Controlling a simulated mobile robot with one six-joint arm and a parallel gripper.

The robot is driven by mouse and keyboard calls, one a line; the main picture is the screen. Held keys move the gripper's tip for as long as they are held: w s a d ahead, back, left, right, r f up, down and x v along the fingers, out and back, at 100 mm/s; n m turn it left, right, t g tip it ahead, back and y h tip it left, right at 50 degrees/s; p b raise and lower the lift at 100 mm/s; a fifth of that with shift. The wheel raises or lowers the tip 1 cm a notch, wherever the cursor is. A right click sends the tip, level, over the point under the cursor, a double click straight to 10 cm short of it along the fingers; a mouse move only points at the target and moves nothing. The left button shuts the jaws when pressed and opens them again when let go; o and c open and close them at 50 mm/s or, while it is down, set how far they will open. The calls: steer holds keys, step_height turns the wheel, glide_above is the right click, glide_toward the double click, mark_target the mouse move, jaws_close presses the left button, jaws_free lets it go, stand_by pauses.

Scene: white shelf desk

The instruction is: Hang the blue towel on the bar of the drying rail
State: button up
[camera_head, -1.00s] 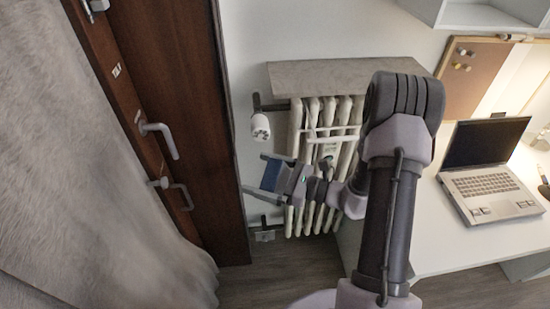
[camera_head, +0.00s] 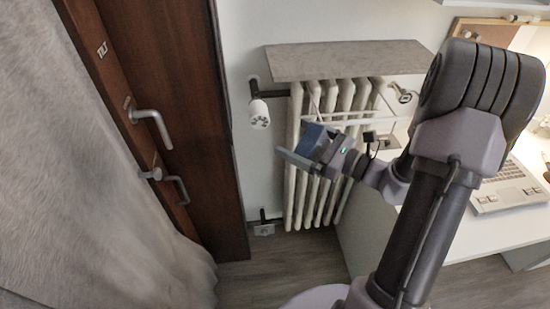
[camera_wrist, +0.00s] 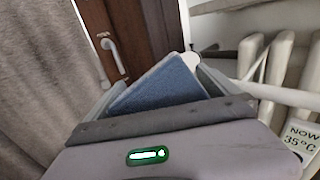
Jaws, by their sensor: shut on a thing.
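The blue towel (camera_head: 313,136) is a small folded cloth held between the jaws of my gripper (camera_head: 298,146), in front of the radiator. In the wrist view the towel (camera_wrist: 165,88) lies flat and tilted between the two fingers. The drying rail (camera_head: 350,122) is a white bar frame on the radiator's front, close to the towel's right side. In the wrist view its white bar (camera_wrist: 285,95) runs to the right of the gripper. The towel appears apart from the bar, though the exact gap in depth cannot be told.
The white radiator (camera_head: 325,200) stands under a grey shelf (camera_head: 340,60), with a white valve knob (camera_head: 259,112) at its left. A brown door (camera_head: 165,100) and grey curtain (camera_head: 80,180) are on the left.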

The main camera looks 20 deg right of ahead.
steer(key=s+d+r+m+t+h+b, duration=0.3)
steer(key=s+d+r+m+h+b, duration=0.2)
steer(key=s+d+r+m+h, duration=0.4)
steer(key=s+d+r+h, duration=0.5)
steer(key=s, duration=0.1)
steer(key=shift+s+d+r+m+h, duration=0.15)
steer(key=shift+d+r+m+h, duration=0.2)
steer(key=shift+m+h, duration=0.05)
steer(key=p+x, duration=0.3)
steer(key=x, duration=0.1)
steer(key=shift+r, duration=0.3)
steer(key=p+x, duration=1.5)
steer(key=x, duration=0.1)
step_height(320, 180, down, 6)
steer(key=b, duration=0.4)
steer(key=shift+r, duration=0.2)
step_height(320, 180, down, 4)
steer(key=b, duration=0.3)
steer(key=c, duration=0.4)
steer(key=shift+f+b, duration=2.8)
